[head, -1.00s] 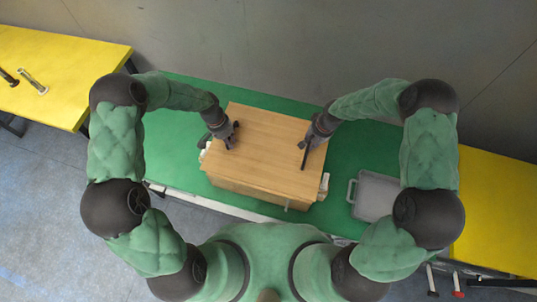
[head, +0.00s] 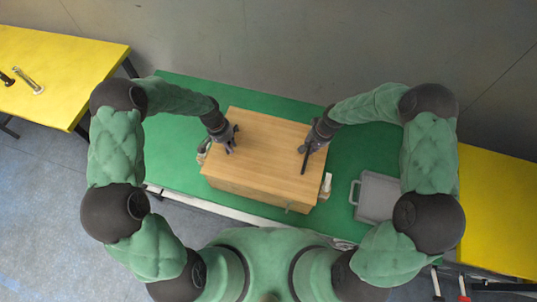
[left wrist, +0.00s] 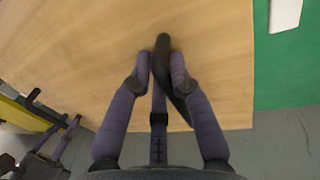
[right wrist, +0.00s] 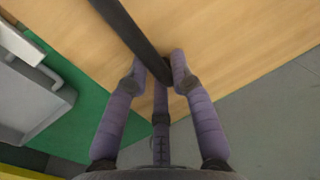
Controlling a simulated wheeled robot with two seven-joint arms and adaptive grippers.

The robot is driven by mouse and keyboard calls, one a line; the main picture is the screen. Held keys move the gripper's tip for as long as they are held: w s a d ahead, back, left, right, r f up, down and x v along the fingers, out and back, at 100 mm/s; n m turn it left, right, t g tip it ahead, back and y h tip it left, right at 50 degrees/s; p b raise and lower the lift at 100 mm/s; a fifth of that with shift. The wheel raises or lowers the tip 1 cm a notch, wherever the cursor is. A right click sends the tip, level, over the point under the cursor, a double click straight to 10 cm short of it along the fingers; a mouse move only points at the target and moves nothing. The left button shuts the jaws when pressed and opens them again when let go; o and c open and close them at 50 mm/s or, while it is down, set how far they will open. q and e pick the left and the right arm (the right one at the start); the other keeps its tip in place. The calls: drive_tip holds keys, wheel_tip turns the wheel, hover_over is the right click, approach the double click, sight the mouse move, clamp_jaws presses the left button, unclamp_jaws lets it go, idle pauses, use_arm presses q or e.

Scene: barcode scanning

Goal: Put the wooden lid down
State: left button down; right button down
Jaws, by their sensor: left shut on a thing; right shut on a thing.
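The wooden lid (head: 265,155) is a flat light-brown panel on top of a wooden box (head: 250,195) on the green table. My left gripper (head: 231,146) is over the lid's left part; in the left wrist view it (left wrist: 158,82) is shut on a dark handle (left wrist: 163,48). My right gripper (head: 308,148) is over the right part; in the right wrist view it (right wrist: 155,82) is shut on a long dark bar-like handle (right wrist: 130,28). Whether the lid rests fully on the box cannot be told.
The green table (head: 175,155) has free room left of the box. A grey tray with a handle (head: 376,195) lies to its right. Small pale items show at the box's right (head: 326,184) side. Yellow tables (head: 60,75) stand at both sides.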

use_arm(q)
drive_tip(key=shift+s+d+f+b, duration=0.1)
drive_tip(key=shift+d+f+b, duration=0.2)
drive_tip(key=shift+f+b, duration=0.3)
use_arm(e)
drive_tip(key=shift+s+a+f, duration=0.15)
drive_tip(key=shift+a+f, duration=0.15)
drive_tip(key=shift+f, duration=0.4)
use_arm(q)
drive_tip(key=c, duration=1.5)
unclamp_jaws()
drive_tip(key=shift+f, duration=0.15)
use_arm(e)
drive_tip(key=c, duration=1.4)
unclamp_jaws()
use_arm(q)
drive_tip(key=o, duration=0.4)
drive_tip(key=shift+c, duration=0.2)
use_arm(e)
drive_tip(key=o, duration=0.3)
use_arm(q)
drive_tip(key=shift+a, duration=0.1)
use_arm(e)
drive_tip(key=shift+o, duration=0.2)
drive_tip(key=shift+d, duration=0.1)
use_arm(q)
drive_tip(key=shift+a+r, duration=0.1)
drive_tip(key=shift+r, duration=0.15)
